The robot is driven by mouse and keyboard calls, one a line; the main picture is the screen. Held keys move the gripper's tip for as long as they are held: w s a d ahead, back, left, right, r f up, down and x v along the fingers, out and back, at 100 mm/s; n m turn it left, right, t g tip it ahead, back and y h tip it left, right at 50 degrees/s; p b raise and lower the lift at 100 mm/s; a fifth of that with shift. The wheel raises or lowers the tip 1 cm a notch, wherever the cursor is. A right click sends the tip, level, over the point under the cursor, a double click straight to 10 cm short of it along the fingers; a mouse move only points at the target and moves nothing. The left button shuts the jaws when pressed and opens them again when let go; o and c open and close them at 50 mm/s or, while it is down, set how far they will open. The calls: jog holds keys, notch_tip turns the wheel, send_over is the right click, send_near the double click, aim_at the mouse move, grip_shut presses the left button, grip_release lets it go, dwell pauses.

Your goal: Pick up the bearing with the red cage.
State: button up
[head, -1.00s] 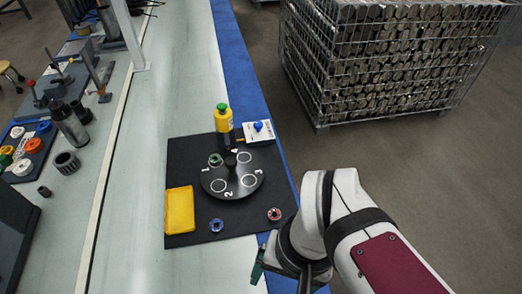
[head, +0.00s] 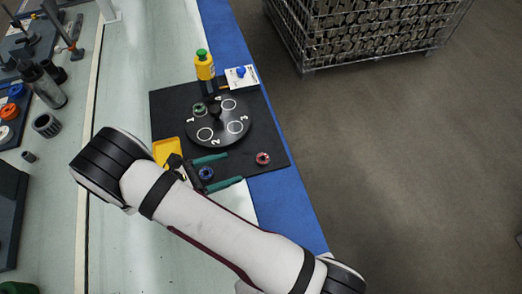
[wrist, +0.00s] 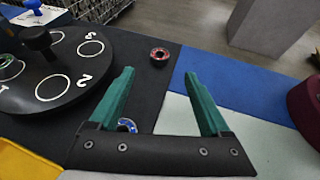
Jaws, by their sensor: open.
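The bearing with the red cage (head: 263,158) lies flat on the right part of the black mat (head: 276,143). In the wrist view the red bearing (wrist: 159,54) is ahead of my fingertips, a little left of the gap's middle, and apart from them. My gripper (head: 234,168) is open and empty, with its green fingers pointing right toward the red bearing. It also shows in the wrist view (wrist: 166,72). A bearing with a blue cage (head: 206,173) lies near and below my fingers; in the wrist view it (wrist: 127,125) is partly hidden by the left finger.
A round black turntable (head: 218,138) with numbered circles holds a green-caged bearing (head: 198,108). A yellow tray (head: 166,151) is partly hidden by my arm. A yellow bottle (head: 205,68) and a white card with a blue knob (head: 242,77) stand at the back. The mat around the red bearing is clear.

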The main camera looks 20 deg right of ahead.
aim_at(261, 159)
jog(key=x, duration=1)
jog(key=shift+d+f, duration=0.15)
jog(key=shift+f, duration=0.15)
grip_shut()
